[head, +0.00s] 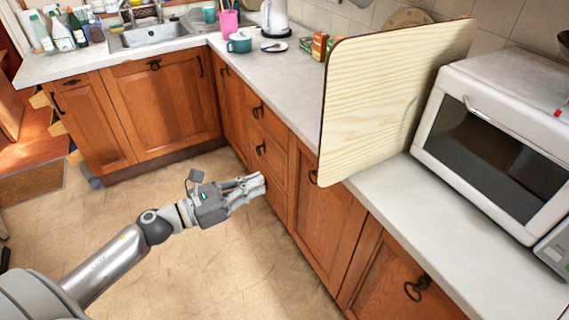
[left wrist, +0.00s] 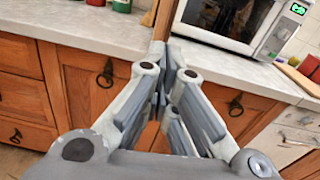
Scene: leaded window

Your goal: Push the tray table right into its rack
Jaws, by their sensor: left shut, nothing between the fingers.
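The tray table (head: 392,95) appears as a pale wood-grained panel with a dark edge and rounded corners. It stands upright across the worktop, left of the microwave, and its near lower corner reaches past the front edge. In the left wrist view a narrow brown upright strip (left wrist: 163,22), seemingly its edge, shows just beyond the fingertips. My left gripper (head: 262,184) is shut and empty, in front of the drawers, left of and below the panel's near edge. Its closed fingers also show in the left wrist view (left wrist: 166,72). I cannot make out a rack. My right gripper is out of view.
A white microwave (head: 497,135) stands right of the panel. A teal mug (head: 239,43), pink cup (head: 229,22) and kettle (head: 274,17) stand behind it to the left. Wooden cabinets (head: 327,205) line the counter. The floor (head: 215,275) around my arm is clear.

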